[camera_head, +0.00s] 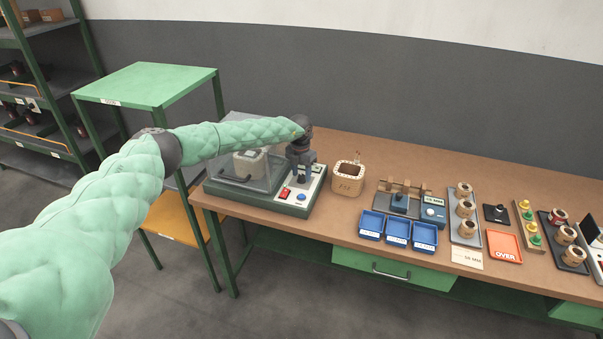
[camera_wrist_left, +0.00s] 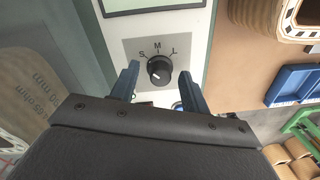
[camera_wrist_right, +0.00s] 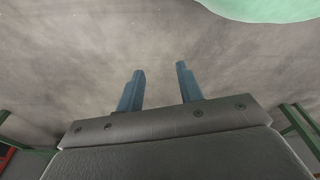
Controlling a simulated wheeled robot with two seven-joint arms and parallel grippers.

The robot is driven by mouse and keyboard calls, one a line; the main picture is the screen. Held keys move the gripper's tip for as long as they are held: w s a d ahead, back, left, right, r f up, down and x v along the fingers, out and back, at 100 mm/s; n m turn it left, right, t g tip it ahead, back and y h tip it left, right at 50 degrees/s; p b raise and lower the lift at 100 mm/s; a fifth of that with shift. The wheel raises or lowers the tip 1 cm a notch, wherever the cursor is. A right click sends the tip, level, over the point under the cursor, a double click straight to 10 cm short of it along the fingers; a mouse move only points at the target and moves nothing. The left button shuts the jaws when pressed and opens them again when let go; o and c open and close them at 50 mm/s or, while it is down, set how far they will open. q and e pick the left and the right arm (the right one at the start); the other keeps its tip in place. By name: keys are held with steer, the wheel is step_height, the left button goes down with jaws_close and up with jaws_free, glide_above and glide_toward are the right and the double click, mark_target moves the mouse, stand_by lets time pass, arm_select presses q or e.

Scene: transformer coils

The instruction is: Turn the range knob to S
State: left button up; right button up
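The black range knob (camera_wrist_left: 160,70) sits on a light plate marked S, M and L in the left wrist view. S is at its left, M at the top and L at the right. I cannot clearly tell which letter its pointer faces. My left gripper (camera_wrist_left: 159,74) is open, with one finger on each side of the knob; contact is not visible. In the head view my left gripper (camera_head: 301,172) is over the panel of the tester (camera_head: 288,209) and hides the knob. My right gripper (camera_wrist_right: 160,70) is open and empty above the grey floor.
A clear cover (camera_head: 238,171) stands on the tester, left of the panel. A red switch (camera_head: 285,193) and a blue button (camera_head: 301,197) are close to the gripper. Blue bins (camera_head: 397,233) are farther right.

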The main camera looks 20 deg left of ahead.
mark_target(301, 175)
arm_select(q)
steer(key=shift+r, duration=0.1)
arm_select(e)
steer(key=shift+f, duration=0.1)
arm_select(q)
steer(key=shift+r+b, duration=0.25)
steer(key=shift+b, duration=0.05)
step_height(301, 175, up, 6)
steer(key=shift+w+a+b, duration=0.1)
steer(key=shift+b, duration=1.15)
steer(key=shift+r, duration=0.55)
arm_select(e)
step_height(301, 175, up, 7)
steer(key=w+a, duration=0.2)
steer(key=shift+a+g, duration=0.25)
steer(key=shift+g, duration=0.05)
